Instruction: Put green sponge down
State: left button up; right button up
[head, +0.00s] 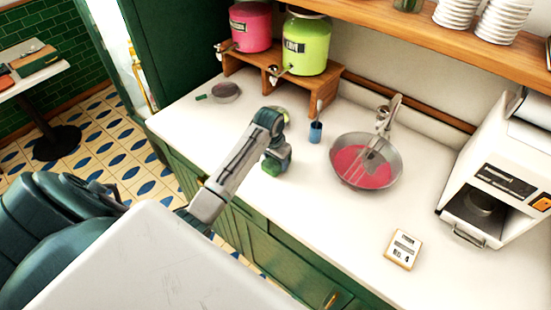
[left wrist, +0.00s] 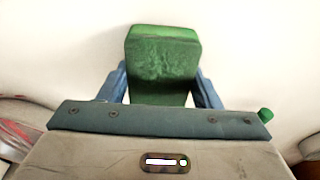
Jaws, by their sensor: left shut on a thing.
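My left gripper (left wrist: 163,88) is shut on the green sponge (left wrist: 162,55), with one blue finger on each side of it in the left wrist view. The sponge is a dark green block with a lighter green top edge. In the head view my left arm reaches over the white counter (head: 225,128), and a bit of the green sponge (head: 271,166) shows below the gripper, close to the counter. I cannot tell whether the sponge touches the counter. My right gripper is not in view.
A round sink (head: 342,149) with a reddish basin and a tap (head: 391,110) lies to the right. A small blue cup (head: 315,132) stands between. A strainer (head: 226,92) lies at the back left. A small sign (head: 403,249) lies at front right, near a white machine (head: 500,180).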

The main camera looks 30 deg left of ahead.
aim_at(273, 162)
pick_arm(q)
jog(key=o, duration=0.9)
jog(key=shift+f, duration=0.1)
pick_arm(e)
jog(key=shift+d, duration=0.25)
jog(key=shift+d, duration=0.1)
pick_arm(q)
jog(key=shift+r, duration=0.2)
jog(key=shift+r+b, duration=0.3)
jog(key=r+b, duration=0.1)
jog(key=r, duration=0.1)
jog(key=s+r+b, duration=0.1)
jog(key=r, duration=0.2)
jog(key=r+b, duration=0.1)
jog(key=r, duration=0.2)
jog(key=shift+s+r, duration=0.2)
jog(key=shift+r, duration=0.05)
jog(key=shift+s+r+p, duration=0.15)
jog(key=shift+r+p, duration=0.3)
jog(key=shift+r, duration=0.25)
jog(key=shift+s+r+p, duration=0.1)
jog(key=shift+r+p, duration=0.35)
jog(key=shift+r, duration=0.25)
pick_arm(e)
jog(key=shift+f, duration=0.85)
